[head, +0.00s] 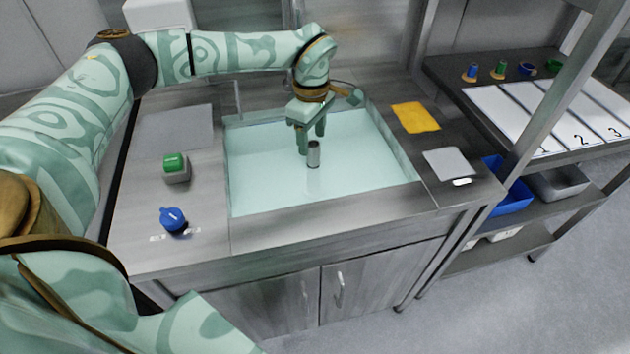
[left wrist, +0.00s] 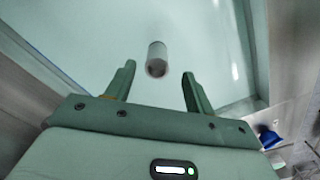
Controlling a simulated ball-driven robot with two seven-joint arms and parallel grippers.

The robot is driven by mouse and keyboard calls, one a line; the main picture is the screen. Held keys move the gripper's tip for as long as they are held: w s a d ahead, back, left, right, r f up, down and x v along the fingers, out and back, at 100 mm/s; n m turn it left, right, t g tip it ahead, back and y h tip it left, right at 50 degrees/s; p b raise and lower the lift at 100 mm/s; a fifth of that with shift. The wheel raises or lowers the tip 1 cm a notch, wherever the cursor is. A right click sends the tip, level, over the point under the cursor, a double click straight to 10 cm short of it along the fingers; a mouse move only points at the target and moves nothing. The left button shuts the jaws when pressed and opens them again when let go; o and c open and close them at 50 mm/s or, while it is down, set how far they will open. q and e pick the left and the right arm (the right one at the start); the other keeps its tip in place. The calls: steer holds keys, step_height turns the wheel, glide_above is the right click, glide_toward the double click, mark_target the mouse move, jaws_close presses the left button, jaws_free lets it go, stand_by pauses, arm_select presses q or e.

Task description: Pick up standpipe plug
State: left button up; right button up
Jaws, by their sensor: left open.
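The standpipe plug (head: 313,154) is a short grey metal cylinder standing upright in the water-filled sink basin (head: 260,185). In the left wrist view the plug (left wrist: 156,58) shows ahead of my fingers, roughly between their lines. My left gripper (head: 311,146) is open over the basin, pointing down, with its fingertips close to the plug's top. In the left wrist view the open fingers of the left gripper (left wrist: 157,72) have nothing clamped between them. I cannot tell whether a finger touches the plug. My right gripper is not in view.
On the left counter are a green-topped block (head: 175,167) and a blue knob (head: 173,219). A yellow cloth (head: 415,117) and a grey pad (head: 448,163) lie right of the basin. A shelf rack (head: 480,100) with numbered white panels stands further right. The basin rim surrounds my gripper.

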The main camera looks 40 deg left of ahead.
mark_target(313, 144)
arm_select(q)
steer(key=f+b, duration=0.1)
steer(key=f, duration=0.1)
steer(key=f+b, duration=0.1)
steer(key=f, duration=0.2)
steer(key=shift+w, duration=0.2)
steer(key=shift+f+b, duration=0.25)
steer(key=shift+b, duration=0.1)
steer(key=shift+r, duration=0.15)
jaws_close()
